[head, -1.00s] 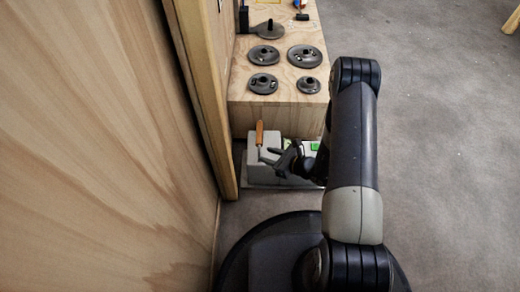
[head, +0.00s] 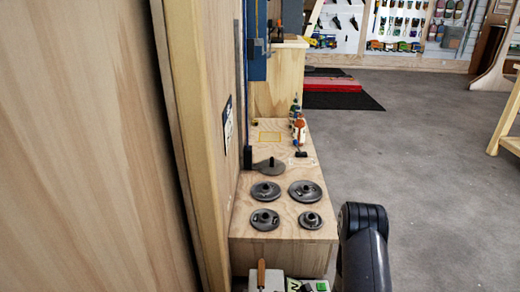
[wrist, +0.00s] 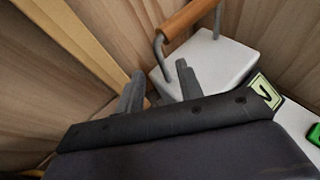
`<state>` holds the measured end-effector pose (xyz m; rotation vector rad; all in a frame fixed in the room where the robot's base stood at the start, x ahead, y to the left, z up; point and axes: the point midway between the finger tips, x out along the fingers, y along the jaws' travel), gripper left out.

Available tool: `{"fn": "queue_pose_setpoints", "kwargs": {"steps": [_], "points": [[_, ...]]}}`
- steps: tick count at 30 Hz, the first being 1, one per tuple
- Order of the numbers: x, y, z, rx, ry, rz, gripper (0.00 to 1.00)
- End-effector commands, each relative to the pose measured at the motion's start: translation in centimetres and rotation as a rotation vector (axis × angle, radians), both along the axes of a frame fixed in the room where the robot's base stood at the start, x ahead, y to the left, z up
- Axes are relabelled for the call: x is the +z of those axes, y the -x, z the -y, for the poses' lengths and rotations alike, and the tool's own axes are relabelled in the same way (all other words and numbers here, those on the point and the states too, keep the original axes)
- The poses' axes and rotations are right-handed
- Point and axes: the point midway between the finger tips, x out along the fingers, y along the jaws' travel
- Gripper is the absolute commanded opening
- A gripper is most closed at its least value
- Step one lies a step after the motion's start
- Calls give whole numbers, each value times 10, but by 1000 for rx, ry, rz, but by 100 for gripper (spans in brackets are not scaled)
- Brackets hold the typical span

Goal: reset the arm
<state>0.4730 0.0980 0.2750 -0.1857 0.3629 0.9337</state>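My gripper (wrist: 160,85) shows in the wrist view with its two fingers apart and nothing between them. It points toward a pale grey block (wrist: 212,62) just beyond the fingertips. The tool's handle (head: 261,272) and the block's top show at the bottom edge.
A wooden box (head: 280,251) carries several dark round discs (head: 265,191) and small bottles (head: 300,128). A wooden panel (head: 90,150) fills the left side. Grey floor (head: 430,150) is clear to the right.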

Motion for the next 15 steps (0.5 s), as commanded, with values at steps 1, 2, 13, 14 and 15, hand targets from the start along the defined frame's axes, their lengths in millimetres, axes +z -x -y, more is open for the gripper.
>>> {"fn": "queue_pose_setpoints", "kwargs": {"steps": [1,2,13,14,15], "points": [[-7,-4,-8,7,1,3,35],[-9,-7,-12,6,1,1,35],[-32,-41,-59,5,0,2,35],[-33,-43,-62,4,0,2,35],[-34,-45,-65,4,0,1,35]]}}
